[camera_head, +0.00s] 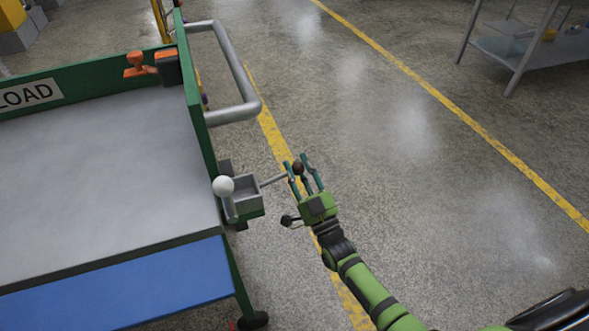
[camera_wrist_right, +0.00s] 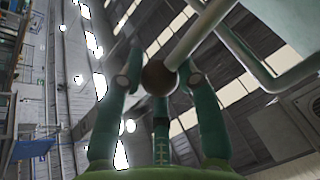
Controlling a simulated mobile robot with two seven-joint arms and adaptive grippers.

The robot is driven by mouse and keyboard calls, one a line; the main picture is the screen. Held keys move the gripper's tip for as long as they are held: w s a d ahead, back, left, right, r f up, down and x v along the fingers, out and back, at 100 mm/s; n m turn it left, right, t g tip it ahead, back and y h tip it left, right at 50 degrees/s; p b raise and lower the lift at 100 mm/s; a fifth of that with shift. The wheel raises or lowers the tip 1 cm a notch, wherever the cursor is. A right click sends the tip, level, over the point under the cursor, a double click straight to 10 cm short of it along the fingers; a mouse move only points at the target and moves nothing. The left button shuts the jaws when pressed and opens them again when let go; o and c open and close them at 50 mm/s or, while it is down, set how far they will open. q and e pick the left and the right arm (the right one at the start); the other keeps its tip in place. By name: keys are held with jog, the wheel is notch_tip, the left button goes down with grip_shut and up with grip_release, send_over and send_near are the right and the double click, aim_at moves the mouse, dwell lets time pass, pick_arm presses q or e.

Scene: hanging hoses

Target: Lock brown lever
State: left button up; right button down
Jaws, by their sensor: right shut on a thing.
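The brown lever is a grey rod with a round brown knob (camera_head: 298,168). It sticks out to the right from a grey box bracket (camera_head: 247,194) on the side of the green cart. My right gripper (camera_head: 304,172) has its fingers around the knob and is shut on it. In the right wrist view the brown knob (camera_wrist_right: 158,77) sits between the fingertips, with the pale rod running up and to the right. A second lever with a white knob (camera_head: 223,186) stands upright beside the bracket. My left gripper is not in view.
The green cart (camera_head: 200,130) with a grey top fills the left side. A grey tubular handle (camera_head: 240,85) juts from it behind the levers. An orange part (camera_head: 137,64) sits at its back edge. Open floor lies to the right, with a metal table (camera_head: 520,50) far off.

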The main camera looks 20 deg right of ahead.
pick_arm(q)
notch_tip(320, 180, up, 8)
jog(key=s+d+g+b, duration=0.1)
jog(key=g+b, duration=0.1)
jog(key=b, duration=0.5)
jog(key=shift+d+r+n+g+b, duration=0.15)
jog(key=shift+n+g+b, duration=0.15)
jog(key=shift+b, duration=0.1)
pick_arm(e)
notch_tip(320, 180, down, 11)
jog(key=a+m+g+h, duration=0.1)
jog(key=m+h, duration=0.6)
jog(key=m, duration=0.6)
jog(key=shift+a+h, duration=0.2)
jog(key=shift+h, duration=0.2)
jog(key=shift+s, duration=0.1)
jog(key=c, duration=0.9)
grip_release()
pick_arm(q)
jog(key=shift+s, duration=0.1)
pick_arm(e)
jog(key=shift+r, duration=0.2)
